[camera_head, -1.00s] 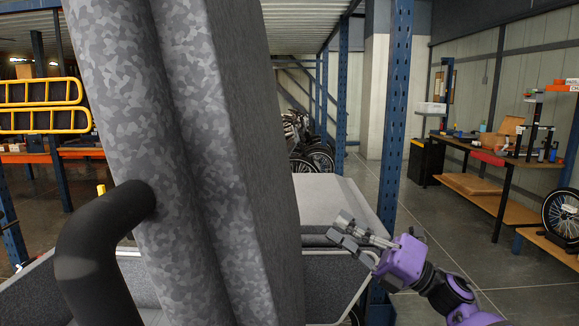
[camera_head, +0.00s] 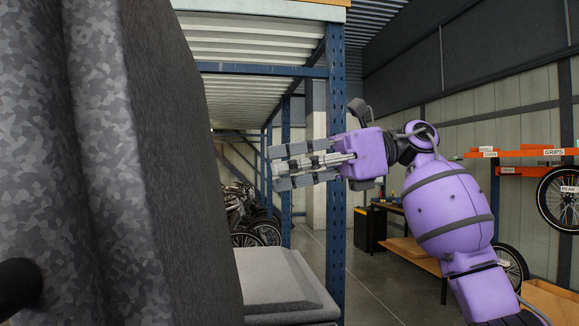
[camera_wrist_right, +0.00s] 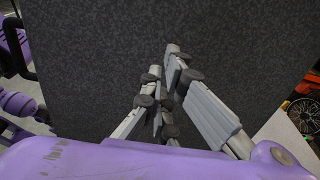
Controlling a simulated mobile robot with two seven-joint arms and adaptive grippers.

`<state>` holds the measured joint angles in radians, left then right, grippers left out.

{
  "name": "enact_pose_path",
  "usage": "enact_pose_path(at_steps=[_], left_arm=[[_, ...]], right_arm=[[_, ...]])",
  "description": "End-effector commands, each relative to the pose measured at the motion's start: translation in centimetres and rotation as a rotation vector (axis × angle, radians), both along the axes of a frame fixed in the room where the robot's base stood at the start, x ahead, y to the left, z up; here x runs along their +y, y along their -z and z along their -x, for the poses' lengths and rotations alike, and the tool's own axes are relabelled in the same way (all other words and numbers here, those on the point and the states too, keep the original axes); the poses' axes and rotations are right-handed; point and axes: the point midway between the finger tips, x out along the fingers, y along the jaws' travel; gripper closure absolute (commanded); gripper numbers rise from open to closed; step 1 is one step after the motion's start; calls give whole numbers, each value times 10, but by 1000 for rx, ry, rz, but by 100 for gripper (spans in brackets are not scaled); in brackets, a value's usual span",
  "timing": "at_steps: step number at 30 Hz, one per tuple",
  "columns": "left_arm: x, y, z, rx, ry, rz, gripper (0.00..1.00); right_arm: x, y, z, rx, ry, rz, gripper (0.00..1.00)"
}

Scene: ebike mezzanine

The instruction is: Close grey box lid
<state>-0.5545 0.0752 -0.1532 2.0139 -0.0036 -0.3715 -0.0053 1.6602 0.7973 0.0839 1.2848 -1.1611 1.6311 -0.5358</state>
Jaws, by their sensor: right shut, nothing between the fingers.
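The grey box lid (camera_head: 150,160) stands raised and steep, filling the left of the head view. One part has a camouflage pattern; the side nearest my arm is plain dark grey. My right gripper (camera_head: 280,167) is to the right of the lid, pointing left towards it. Its fingers are shut and empty, with a visible gap to the lid in this view. In the right wrist view, the dark speckled lid surface (camera_wrist_right: 90,75) fills the background beyond the fingers (camera_wrist_right: 165,65); contact cannot be told. My left gripper is not in view.
A light grey flat-topped surface (camera_head: 275,275) lies below my right gripper. A blue upright post (camera_head: 336,130) stands just behind the gripper. A black tube (camera_head: 18,288) shows at the lower left. Bikes (camera_head: 250,215) stand behind.

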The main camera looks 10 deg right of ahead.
Motion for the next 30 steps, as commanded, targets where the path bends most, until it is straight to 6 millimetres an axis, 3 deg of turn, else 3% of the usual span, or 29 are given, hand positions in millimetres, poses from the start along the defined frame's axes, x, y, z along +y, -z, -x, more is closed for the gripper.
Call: enact_pose_path(at_steps=[6,13,19,30], left_arm=[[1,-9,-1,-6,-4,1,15],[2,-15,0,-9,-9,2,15],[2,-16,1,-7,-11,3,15],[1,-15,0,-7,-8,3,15]], right_arm=[[50,6,2,-1,-5,-2,100],[86,12,2,1,-3,-3,100],[99,16,1,2,-1,-2,100],[100,18,0,3,1,-2,100]])
